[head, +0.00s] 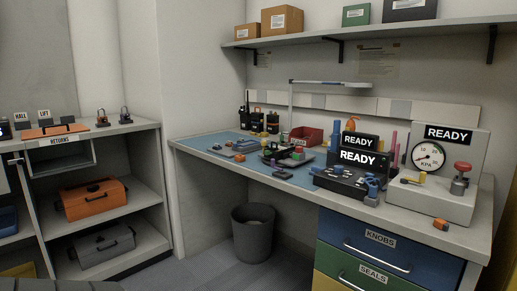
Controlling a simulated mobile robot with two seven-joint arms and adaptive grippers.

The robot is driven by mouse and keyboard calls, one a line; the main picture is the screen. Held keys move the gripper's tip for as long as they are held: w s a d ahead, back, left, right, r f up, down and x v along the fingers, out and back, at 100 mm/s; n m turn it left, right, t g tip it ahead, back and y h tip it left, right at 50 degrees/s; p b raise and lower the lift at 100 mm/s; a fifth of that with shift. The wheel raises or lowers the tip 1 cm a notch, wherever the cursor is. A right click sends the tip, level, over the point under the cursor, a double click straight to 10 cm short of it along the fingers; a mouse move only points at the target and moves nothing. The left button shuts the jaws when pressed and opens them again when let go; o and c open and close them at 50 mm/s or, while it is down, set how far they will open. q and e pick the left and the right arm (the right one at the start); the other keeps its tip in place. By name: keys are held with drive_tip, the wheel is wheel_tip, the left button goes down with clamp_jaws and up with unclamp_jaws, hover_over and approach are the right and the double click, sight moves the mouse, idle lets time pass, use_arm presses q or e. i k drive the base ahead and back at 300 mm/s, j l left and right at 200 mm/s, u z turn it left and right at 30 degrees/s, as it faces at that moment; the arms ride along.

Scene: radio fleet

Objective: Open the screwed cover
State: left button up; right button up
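Neither of my grippers shows in the head view. A workbench (438,222) with a blue mat (215,139) runs along the right wall, some way in front of me. Several small devices and parts lie on the mat, among them a dark device with green and red parts (298,154). Upright black radios (257,121) stand at the back left of the bench. I cannot tell which thing carries the screwed cover; screws are too small to make out.
A READY gauge unit (465,165) and a black READY station (350,178) stand on the bench's right half. A drawer labelled KNOBS (375,242) is closed below. A grey bin (253,232) stands on the floor. A RETURNS shelf (140,127) with an orange case (95,198) is at left.

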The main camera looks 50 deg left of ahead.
sight(282, 148)
drive_tip(key=u, duration=1.7)
drive_tip(key=i+u, duration=0.7)
drive_tip(key=i, duration=0.15)
drive_tip(key=i+j, duration=0.15)
drive_tip(key=i, duration=0.45)
drive_tip(key=i+j, duration=0.15)
drive_tip(key=i, duration=0.45)
